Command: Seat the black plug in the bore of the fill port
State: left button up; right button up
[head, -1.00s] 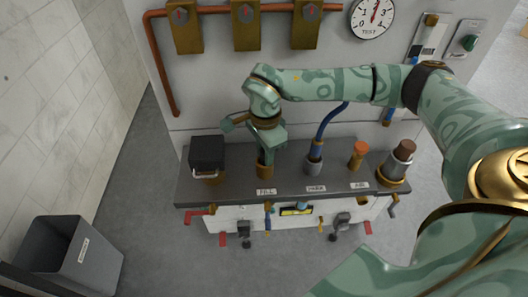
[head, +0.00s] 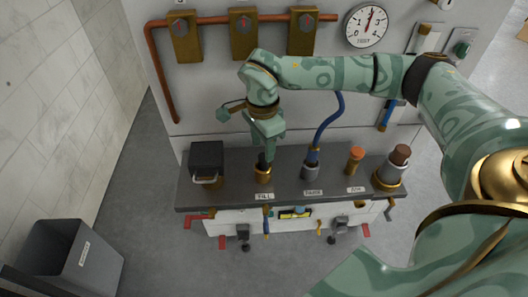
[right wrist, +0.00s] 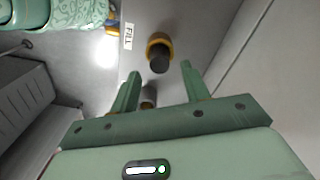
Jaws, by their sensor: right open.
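The black plug (head: 262,160) stands upright in the brass fill port (head: 263,175), behind the label reading FILL. Its dark upper part shows above the collar; how deep it sits cannot be told. In the right wrist view the plug (right wrist: 160,63) points out of the brass collar (right wrist: 156,39). My right gripper (head: 268,153) is just above the plug in the head view. In the right wrist view its fingers (right wrist: 160,70) are spread wide, apart from the plug on both sides. My left gripper is in neither view.
A black box (head: 206,155) stands left of the port on the dark shelf (head: 230,196). To the right are a grey port with a blue hose (head: 325,128), an orange-capped port (head: 355,155) and a brown-topped grey cylinder (head: 394,167). A grey bin (head: 80,262) stands on the floor.

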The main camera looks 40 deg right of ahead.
notch_tip(320, 180, up, 7)
jog(key=p, duration=0.1)
jog(key=shift+r+p, duration=0.2)
jog(key=shift+p, duration=0.1)
